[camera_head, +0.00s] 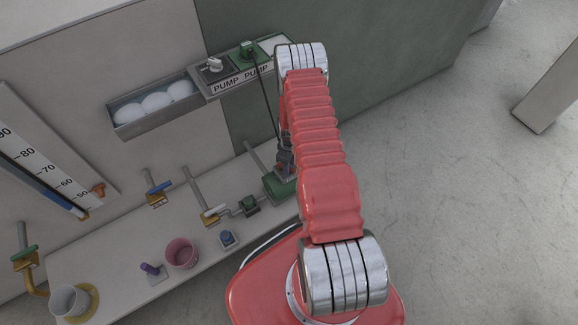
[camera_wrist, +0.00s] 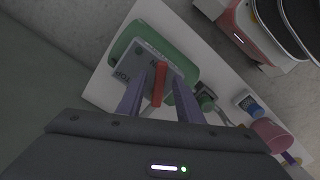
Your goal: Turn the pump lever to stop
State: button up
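The red pump lever (camera_wrist: 160,78) stands out from a grey plate (camera_wrist: 138,62) on a green pump body (camera_wrist: 122,45) in the wrist view. My gripper (camera_wrist: 160,85) is open, with one finger on each side of the lever and gaps showing between. In the head view, my gripper (camera_head: 285,158) is over the green pump (camera_head: 280,190) at the right end of the white bench. There the lever is mostly hidden by my gripper and arm.
A pink cup (camera_head: 181,252), a blue-topped button box (camera_head: 228,239) and a small green valve (camera_head: 249,205) stand on the bench (camera_head: 112,262). Above are a tray (camera_head: 130,128) of white rounded things and a shelf labelled PUMP (camera_head: 227,86). Open floor lies to the right.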

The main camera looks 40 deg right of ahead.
jog(key=shift+f, duration=0.45)
jog(key=shift+c, duration=0.5)
grip_shut()
